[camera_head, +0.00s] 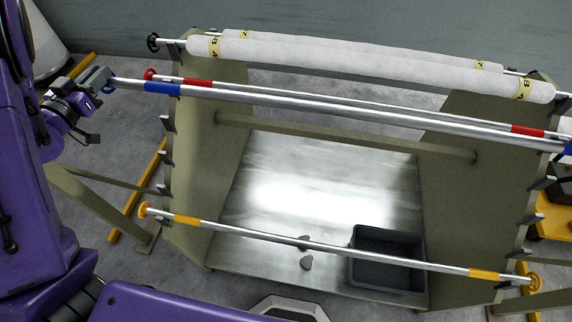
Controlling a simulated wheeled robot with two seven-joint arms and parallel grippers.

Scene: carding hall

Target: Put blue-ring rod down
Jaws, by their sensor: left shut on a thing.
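The blue-ring rod (320,108) is a long metal bar with a blue band near its left end and blue at the right picture edge. My left gripper (106,82) is shut on its left end, at the upper left. The rod crosses in front of the red-ring rod (350,104), which has red bands and a red end knob. I cannot tell whether the blue-ring rod touches the rack (205,130). Its far right end is cut off by the picture edge. My right gripper is not in view.
Two white rolls (380,65) lie across the top of the rack. A yellow-ring rod (350,250) spans its lower front hooks. A dark bin (388,258) and small grey lumps (306,262) are on the rack's base plate. Hooks line both side panels.

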